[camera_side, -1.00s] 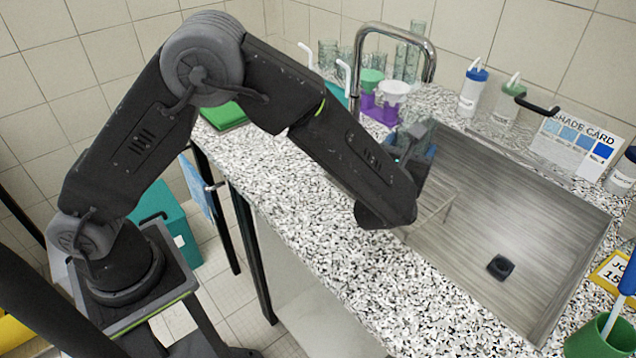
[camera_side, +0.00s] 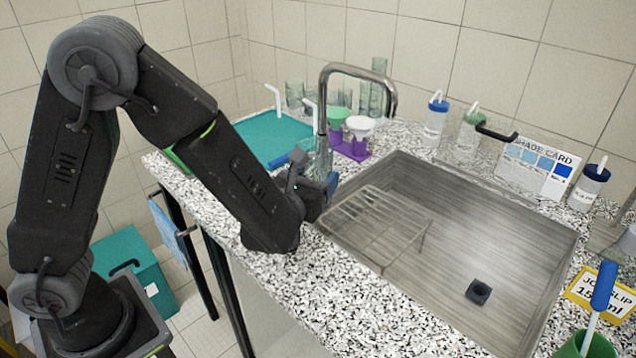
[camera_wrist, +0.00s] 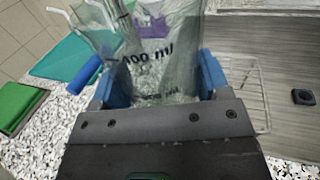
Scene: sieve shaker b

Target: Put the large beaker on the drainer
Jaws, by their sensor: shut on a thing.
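The large beaker (camera_wrist: 165,75) is clear glass with printed millilitre marks and fills the middle of the wrist view. My gripper (camera_wrist: 158,88) is shut on it, with a blue finger pad on either side. In the side view, my gripper (camera_side: 314,190) is at the sink's left edge, and part of the beaker (camera_side: 323,163) shows beside it. Whether the beaker's base touches anything is hidden. The drainer (camera_side: 378,222) is a wire rack in the left part of the sink, right of my gripper, and looks empty. It also shows in the wrist view (camera_wrist: 262,100).
The tap (camera_side: 389,95) arches up behind my gripper. A teal mat (camera_side: 262,135) lies to the left. Bottles and a shade card (camera_side: 538,166) line the back.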

